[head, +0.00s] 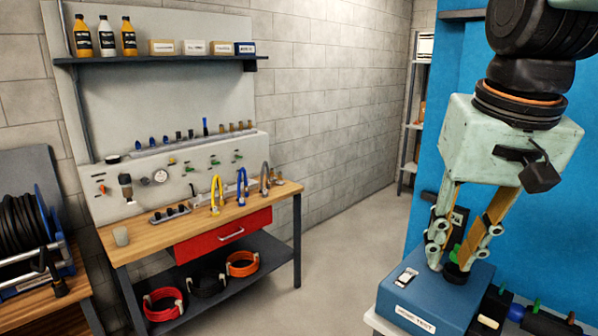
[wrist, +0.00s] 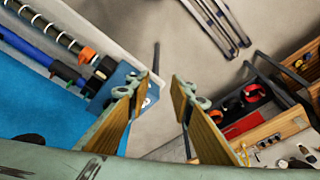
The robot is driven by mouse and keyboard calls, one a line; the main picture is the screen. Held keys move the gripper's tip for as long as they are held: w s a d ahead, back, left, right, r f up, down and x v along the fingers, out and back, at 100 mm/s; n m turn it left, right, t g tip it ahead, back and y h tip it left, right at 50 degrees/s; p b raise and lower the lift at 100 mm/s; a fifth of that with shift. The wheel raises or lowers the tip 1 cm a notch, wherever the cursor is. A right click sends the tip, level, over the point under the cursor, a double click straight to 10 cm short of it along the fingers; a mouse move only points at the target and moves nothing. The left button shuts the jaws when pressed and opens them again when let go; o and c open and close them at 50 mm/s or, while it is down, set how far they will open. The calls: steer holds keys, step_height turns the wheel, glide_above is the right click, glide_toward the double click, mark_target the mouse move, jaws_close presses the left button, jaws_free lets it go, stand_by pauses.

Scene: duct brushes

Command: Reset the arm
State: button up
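My gripper (head: 448,262) hangs downward on the right side of the head view, in front of the blue wall panel. Its two fingers overlap the top of a blue box labelled for a test in that view; I cannot tell whether they touch it. In the wrist view my gripper (wrist: 163,84) has its two wood-coloured finger pads spread apart, with only bare floor showing between the tips. It holds nothing.
The blue box (head: 452,297) carries pipes with brushes to its right. A workbench (head: 145,243) with a red drawer (head: 222,235) stands left of centre. A hose reel (head: 22,225) is at far left. Grey floor (head: 335,250) between bench and box is clear.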

steer(key=s+a+f+n, duration=0.1)
steer(key=s+f, duration=0.1)
steer(key=s, duration=0.5)
steer(key=s+a+f+n+t+b, duration=0.1)
steer(key=s+f, duration=0.2)
steer(key=s, duration=0.5)
steer(key=shift+s+a+f, duration=0.25)
steer(key=shift+s+a, duration=0.05)
steer(key=shift+a, duration=0.1)
stand_by(0.6)
